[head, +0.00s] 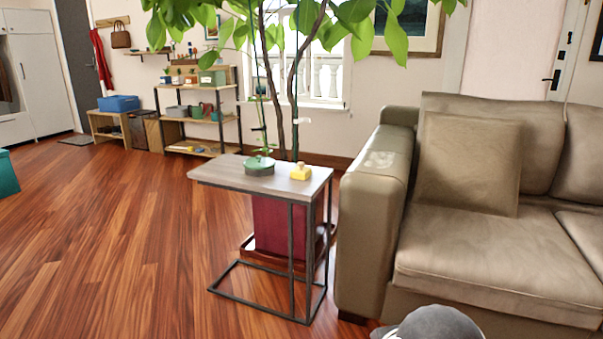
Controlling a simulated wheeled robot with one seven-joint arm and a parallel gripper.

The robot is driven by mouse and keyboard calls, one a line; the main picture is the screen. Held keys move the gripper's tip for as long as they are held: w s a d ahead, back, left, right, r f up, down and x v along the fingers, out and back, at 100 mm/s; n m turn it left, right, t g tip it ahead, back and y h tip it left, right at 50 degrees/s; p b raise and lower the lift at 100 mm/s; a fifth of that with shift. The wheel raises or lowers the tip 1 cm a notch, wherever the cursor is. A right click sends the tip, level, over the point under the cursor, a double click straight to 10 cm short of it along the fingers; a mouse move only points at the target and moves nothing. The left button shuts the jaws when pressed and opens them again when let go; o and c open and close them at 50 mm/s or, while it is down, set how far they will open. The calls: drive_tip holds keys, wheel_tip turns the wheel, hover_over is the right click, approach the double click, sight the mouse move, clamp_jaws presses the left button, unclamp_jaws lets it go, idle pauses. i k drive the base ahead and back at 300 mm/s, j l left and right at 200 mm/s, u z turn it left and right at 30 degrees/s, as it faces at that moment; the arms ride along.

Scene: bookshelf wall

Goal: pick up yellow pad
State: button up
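A small yellow object (300,173), which looks like the yellow pad, sits on top of the side table (222,175) near its right back edge. It has a wider base and a small raised part on top. A green round pot-like item (259,167) stands just to its left on the same top, with a small gap between them. My gripper is not in view.
A beige sofa (490,265) stands right of the side table, its armrest close to the table's edge. A red planter (272,228) with a leafy tree stands behind and under the table; leaves hang above. The wooden floor (120,250) at left is clear.

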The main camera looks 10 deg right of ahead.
sight(300, 172)
drive_tip(key=i+j+z, duration=0.15)
drive_tip(key=i, duration=0.45)
drive_tip(key=i+j+z, duration=0.1)
drive_tip(key=i+j, duration=0.3)
drive_tip(key=i, duration=0.15)
drive_tip(key=i+j+z, duration=0.15)
drive_tip(key=i+j, duration=0.25)
drive_tip(key=i, duration=0.2)
